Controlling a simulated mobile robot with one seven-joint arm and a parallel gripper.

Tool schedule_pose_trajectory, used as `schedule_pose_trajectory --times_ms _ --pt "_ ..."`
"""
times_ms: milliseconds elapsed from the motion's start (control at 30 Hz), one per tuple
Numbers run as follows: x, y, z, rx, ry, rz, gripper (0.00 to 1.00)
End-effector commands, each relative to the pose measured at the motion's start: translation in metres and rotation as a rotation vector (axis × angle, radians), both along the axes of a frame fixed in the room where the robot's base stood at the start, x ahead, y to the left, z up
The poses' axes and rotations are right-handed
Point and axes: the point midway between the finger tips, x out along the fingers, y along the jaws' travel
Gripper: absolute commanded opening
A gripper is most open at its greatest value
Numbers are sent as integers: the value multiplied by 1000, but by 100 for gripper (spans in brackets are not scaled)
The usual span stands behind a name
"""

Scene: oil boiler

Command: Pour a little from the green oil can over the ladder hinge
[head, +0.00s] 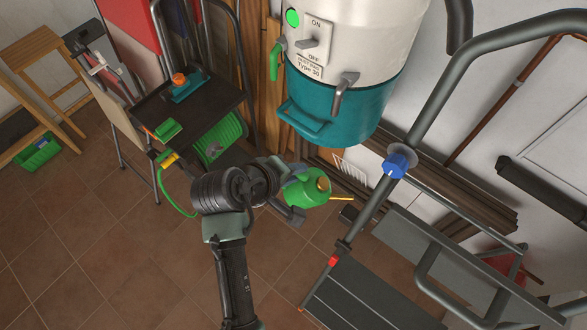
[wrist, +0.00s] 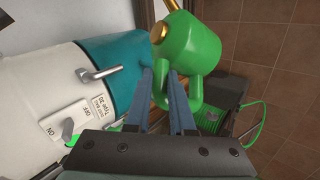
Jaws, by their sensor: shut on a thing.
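The green oil can (head: 308,190) is held off the floor by my gripper (head: 293,193), left of the ladder. My gripper is shut on the can, at its handle side in the wrist view (wrist: 170,88). The can also shows there (wrist: 195,50). Its brass spout (head: 341,198) points right, toward the ladder, and looks near level. The grey ladder (head: 440,80) has a blue round fitting (head: 397,165) on its rail, which looks like the hinge. The spout tip is apart from it, lower and to its left. No oil shows.
A white and teal boiler (head: 335,100) hangs close behind the can, with a teal handle low down. A black trolley (head: 200,110) with a green hose reel (head: 217,138) stands at left. Ladder steps (head: 370,295) and rails fill the lower right. The tiled floor (head: 120,260) is clear at lower left.

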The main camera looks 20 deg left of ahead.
Motion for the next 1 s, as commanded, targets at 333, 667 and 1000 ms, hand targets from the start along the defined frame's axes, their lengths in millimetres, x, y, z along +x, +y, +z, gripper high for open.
schedule_pose_trajectory --times_ms 333,667,1000 --pt "1 0 1 2 -2 0 0" --pt "1 -5 6 36 5 -3 0" --pt "2 -8 11 70 11 -1 0"
